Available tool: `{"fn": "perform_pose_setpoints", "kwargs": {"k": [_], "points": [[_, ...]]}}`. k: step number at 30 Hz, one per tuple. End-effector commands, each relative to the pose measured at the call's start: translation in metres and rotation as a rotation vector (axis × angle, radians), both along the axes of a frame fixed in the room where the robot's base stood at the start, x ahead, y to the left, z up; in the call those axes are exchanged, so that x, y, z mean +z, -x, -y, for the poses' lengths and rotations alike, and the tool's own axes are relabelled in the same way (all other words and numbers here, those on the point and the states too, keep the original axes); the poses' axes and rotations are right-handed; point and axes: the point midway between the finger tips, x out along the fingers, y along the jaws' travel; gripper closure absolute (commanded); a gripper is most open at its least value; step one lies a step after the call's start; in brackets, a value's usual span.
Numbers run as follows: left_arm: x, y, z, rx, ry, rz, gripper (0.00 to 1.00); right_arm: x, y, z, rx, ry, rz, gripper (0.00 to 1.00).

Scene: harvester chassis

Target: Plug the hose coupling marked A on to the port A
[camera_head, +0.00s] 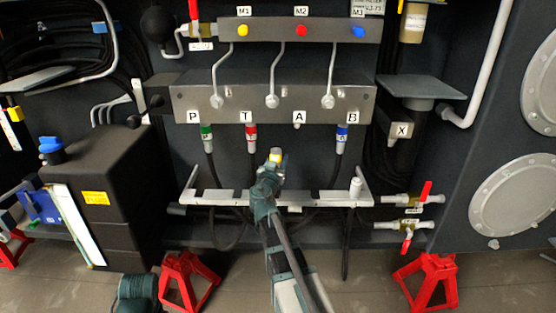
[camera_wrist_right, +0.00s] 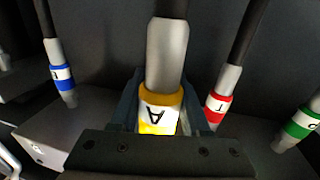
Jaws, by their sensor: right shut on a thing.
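The hose coupling A (camera_wrist_right: 158,108), with a yellow band and an upside-down letter A, is between the fingers of my right gripper (camera_wrist_right: 160,122) in the wrist view. My right gripper is shut on it; its grey sleeve and dark hose run up in that view. In the head view, my right gripper (camera_head: 270,174) is below the manifold, with the yellow coupling (camera_head: 277,155) at its tip. Port A (camera_head: 299,124), under the A label on the manifold (camera_head: 250,101), has no hose on it. The coupling appears lower and left of it, apart. My left gripper is not in view.
Green (camera_head: 206,133), red (camera_head: 251,132) and blue (camera_head: 342,133) couplings hang at ports P, T and B. A grey rail (camera_head: 225,197) runs below them. Red-handled valves (camera_head: 408,235) are right. Red stands (camera_head: 189,280) are on the floor.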

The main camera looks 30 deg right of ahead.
Motion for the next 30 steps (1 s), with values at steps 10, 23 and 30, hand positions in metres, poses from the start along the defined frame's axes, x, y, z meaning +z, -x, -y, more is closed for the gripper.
{"fn": "perform_pose_setpoints", "kwargs": {"k": [10,23,30], "points": [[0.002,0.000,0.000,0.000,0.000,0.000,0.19,0.002,0.006,-0.004,0.000,0.001,-0.001,1.00],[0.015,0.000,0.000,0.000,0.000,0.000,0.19,0.015,0.042,-0.025,0.001,0.001,-0.001,1.00],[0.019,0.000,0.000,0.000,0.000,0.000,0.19,0.019,0.055,-0.033,0.000,0.001,-0.001,1.00]]}}
